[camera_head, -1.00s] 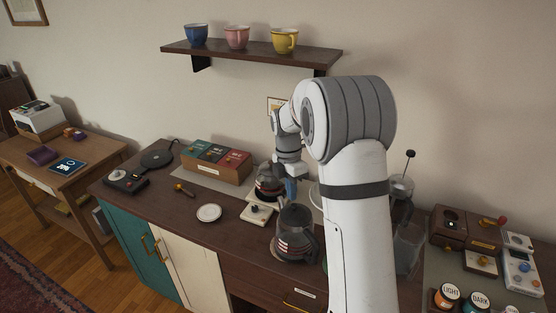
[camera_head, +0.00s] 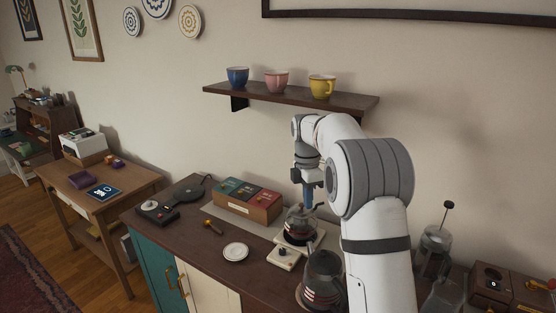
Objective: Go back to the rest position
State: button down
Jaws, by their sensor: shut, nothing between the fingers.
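My gripper (camera_head: 308,203) hangs from my white and grey arm, pointing down, with blue fingers shut and nothing seen between them. It is over or just in front of a glass pot (camera_head: 300,226) with a dark lid, standing on a pale base. I cannot tell whether the fingertips touch the pot or are only above it. My arm rises at the right and hides part of the counter and wall behind it.
The dark counter (camera_head: 190,250) also holds a second dark pot (camera_head: 322,280), a white saucer (camera_head: 236,251), a box of coloured packets (camera_head: 248,200) and a black hotplate (camera_head: 185,193). A French press (camera_head: 433,247) stands right of my arm. A shelf (camera_head: 290,95) with three cups is above.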

jog(key=s+r+m+t+b, duration=0.1)
jog(key=s+r+m, duration=0.3)
jog(key=s, duration=0.5)
jog(key=s+r+m+t, duration=0.1)
jog(key=s+r+m, duration=0.1)
jog(key=s+m, duration=0.6)
jog(key=s+f+m+t, duration=0.1)
jog(key=s+f+m, duration=0.2)
jog(key=s, duration=0.6)
jog(key=s+f+m+t, duration=0.1)
jog(key=s+f+m, duration=0.2)
jog(key=s, duration=0.6)
jog(key=shift+s+d+f+m+y+b, duration=0.15)
jog(key=shift+s+d+m+y+b, duration=0.2)
jog(key=shift+m, duration=0.75)
